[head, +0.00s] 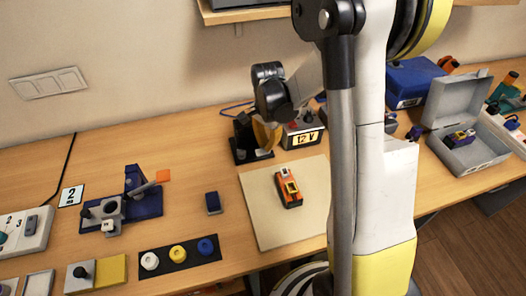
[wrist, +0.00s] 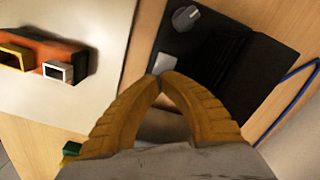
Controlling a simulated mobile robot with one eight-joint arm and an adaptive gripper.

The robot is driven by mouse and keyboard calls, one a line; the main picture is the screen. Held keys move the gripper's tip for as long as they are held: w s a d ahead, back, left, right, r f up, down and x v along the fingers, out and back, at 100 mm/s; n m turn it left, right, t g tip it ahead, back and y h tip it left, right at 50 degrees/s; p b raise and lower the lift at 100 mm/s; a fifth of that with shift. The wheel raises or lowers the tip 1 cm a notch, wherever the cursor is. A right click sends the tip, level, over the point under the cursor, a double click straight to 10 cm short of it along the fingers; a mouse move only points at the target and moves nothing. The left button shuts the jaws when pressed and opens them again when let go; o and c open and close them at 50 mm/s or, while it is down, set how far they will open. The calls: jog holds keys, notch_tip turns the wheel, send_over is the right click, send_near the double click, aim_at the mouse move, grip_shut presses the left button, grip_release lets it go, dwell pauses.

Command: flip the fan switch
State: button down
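A black device (head: 240,148) stands at the back of the table, left of the box marked 12 V; my arm partly hides it. In the wrist view its black base (wrist: 225,70) carries a grey round knob (wrist: 186,17) and a small pale rectangular piece (wrist: 168,63). This may be the fan switch; I cannot tell its position. My gripper (wrist: 162,80) has its yellow fingertips together with nothing between them. The tips overlap the near edge of the pale piece in the picture; contact is unclear. In the head view my gripper (head: 267,135) is beside the black device.
An orange servo-like part (head: 289,188) lies on a beige mat (head: 262,215) in front. The 12 V box (head: 303,130) stands close on the right. A blue cable (wrist: 290,98) runs beside the base. A blue fixture (head: 145,203) stands left.

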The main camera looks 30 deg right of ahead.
jog(key=shift+f+b, duration=0.45)
jog(key=shift+f, duration=0.15)
jog(key=shift+r, duration=0.1)
jog(key=shift+r+p, duration=2.35)
jog(key=shift+r, duration=1.05)
jog(key=shift+r, duration=0.15)
jog(key=s+a+r+n+t+b, duration=0.2)
jog(key=s+a+r+n+t, duration=0.1)
jog(key=s+a+r+n, duration=0.2)
jog(key=s+a+r+n+t+b, duration=0.2)
jog(key=s+a+r+n+t, duration=0.2)
jog(key=s+n, duration=0.5)
notch_tip(320, 180, up, 2)
jog(key=shift+s+a+r, duration=0.25)
jog(key=shift+s+a, duration=0.5)
jog(key=shift+s, duration=0.2)
